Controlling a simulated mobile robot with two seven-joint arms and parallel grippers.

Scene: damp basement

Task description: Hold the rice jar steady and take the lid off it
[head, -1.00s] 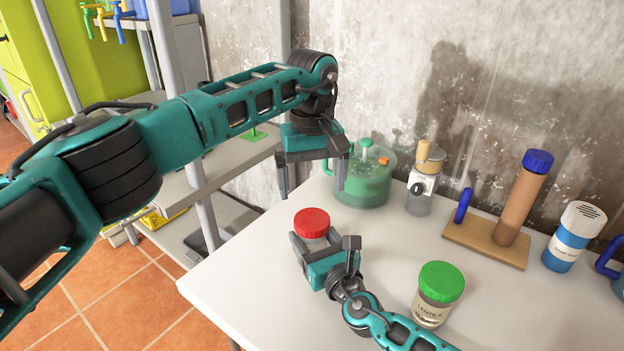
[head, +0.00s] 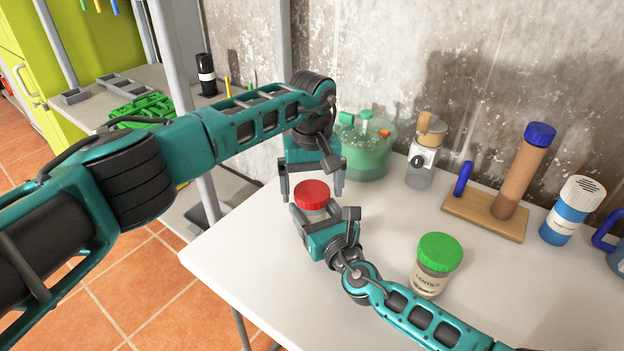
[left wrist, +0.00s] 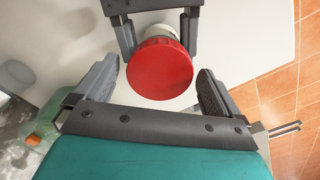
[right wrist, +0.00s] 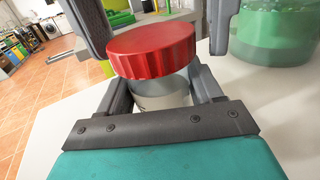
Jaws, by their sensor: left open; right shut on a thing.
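The rice jar (right wrist: 160,93) stands on the white table with its red lid (head: 311,194) on; its label is mostly hidden. My right gripper (head: 322,212) is shut on the jar's body below the lid, with a finger on each side in the right wrist view (right wrist: 160,85). My left gripper (head: 312,193) is open above the jar and points down. In the left wrist view the red lid (left wrist: 159,68) lies between the left fingers (left wrist: 160,85), with a gap on each side.
The table's left front is clear.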

